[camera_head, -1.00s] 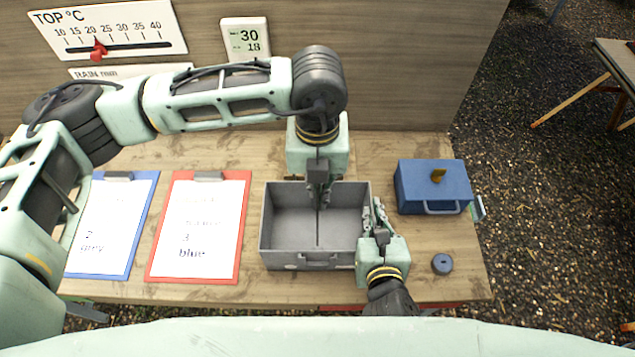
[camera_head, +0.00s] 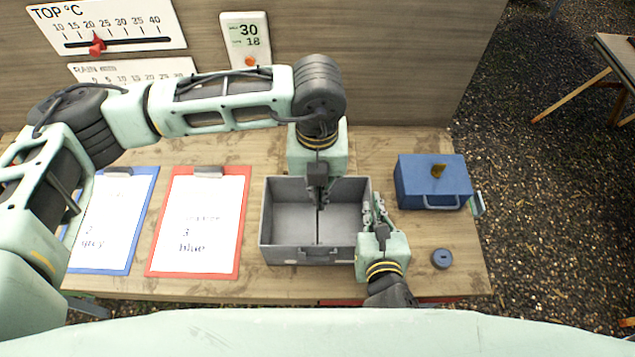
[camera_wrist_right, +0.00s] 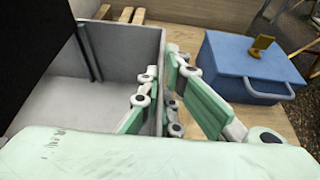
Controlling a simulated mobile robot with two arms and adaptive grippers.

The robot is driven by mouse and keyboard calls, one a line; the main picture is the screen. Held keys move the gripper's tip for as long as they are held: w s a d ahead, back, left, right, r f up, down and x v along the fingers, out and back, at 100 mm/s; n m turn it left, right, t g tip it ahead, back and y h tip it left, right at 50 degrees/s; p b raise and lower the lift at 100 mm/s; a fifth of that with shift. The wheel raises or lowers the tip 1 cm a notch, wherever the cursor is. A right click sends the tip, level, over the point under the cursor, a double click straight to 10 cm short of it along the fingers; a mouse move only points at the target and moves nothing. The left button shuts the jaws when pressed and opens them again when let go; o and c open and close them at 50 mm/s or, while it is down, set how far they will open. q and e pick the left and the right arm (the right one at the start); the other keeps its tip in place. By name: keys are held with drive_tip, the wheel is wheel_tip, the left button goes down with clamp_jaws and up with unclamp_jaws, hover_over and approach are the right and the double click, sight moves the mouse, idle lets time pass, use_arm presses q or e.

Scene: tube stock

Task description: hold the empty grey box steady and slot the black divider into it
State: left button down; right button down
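The empty grey box (camera_head: 283,252) stands open on the table in the head view; its right wall also shows in the wrist view (camera_wrist_right: 120,42). My left gripper (camera_head: 318,200) points down over the box's middle, shut on the black divider (camera_head: 319,225). The divider shows edge-on there as a thin dark line, and as a large black panel in the right wrist view (camera_wrist_right: 28,50). How deep it sits is unclear. My right gripper (camera_head: 373,210) has one finger inside and one outside the box's right wall, apparently shut on it; in the wrist view (camera_wrist_right: 162,85) the wall runs between the fingers.
A blue box (camera_head: 415,185) with a handle and a brown tab stands to the right. A small dark blue disc (camera_head: 441,258) lies near the front right. Red (camera_head: 150,262) and blue (camera_head: 100,271) clipboards lie to the left. A wooden panel with gauges stands behind.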

use_arm(q)
drive_tip(key=shift+f, duration=1.25)
drive_tip(key=shift+f, duration=0.1)
drive_tip(key=shift+f, duration=1.4)
drive_tip(key=shift+f, duration=0.1)
drive_tip(key=shift+f, duration=1.4)
drive_tip(key=shift+f, duration=0.1)
drive_tip(key=shift+f, duration=1.25)
drive_tip(key=c, duration=2.5)
unclamp_jaws()
drive_tip(key=o, duration=0.6)
